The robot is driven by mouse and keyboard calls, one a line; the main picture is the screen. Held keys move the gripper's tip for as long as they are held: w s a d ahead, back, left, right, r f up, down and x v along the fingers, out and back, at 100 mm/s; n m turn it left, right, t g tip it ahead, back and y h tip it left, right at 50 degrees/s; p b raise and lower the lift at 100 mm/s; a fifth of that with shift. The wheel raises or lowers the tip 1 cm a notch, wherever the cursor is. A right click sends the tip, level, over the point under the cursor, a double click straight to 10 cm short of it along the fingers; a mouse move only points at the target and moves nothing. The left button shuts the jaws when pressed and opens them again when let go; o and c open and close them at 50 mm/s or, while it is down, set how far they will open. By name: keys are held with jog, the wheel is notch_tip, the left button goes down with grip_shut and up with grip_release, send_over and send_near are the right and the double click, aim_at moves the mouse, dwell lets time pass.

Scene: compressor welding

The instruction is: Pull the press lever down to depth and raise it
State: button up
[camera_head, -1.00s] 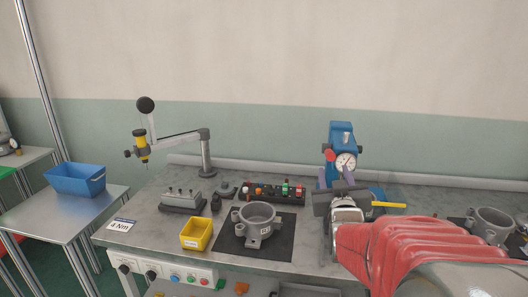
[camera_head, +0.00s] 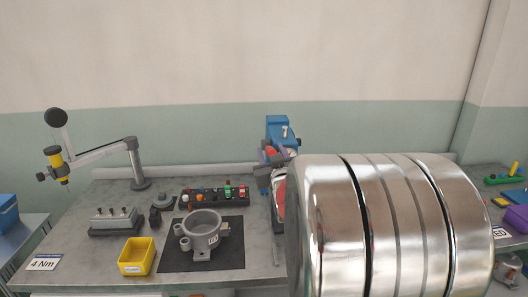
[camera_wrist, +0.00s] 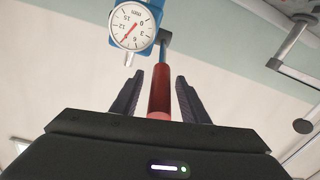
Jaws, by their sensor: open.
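The blue press (camera_head: 284,130) stands at the back of the bench, mostly hidden behind my arm in the head view. Its lever has a red grip (camera_wrist: 160,92), which rises between my two dark fingers in the wrist view. The round white dial gauge (camera_wrist: 133,27), marked in mm, has a red needle pointing to the lower left. My gripper (camera_wrist: 160,76) is open, with a finger on each side of the red grip and visible gaps. In the head view my gripper (camera_head: 265,164) is at the press, partly hidden.
A grey housing (camera_head: 203,238) sits on a black mat (camera_head: 175,259), left of my arm. My arm's shiny link hides the bench's right part.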

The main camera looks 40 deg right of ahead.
grip_shut()
dwell(0.6)
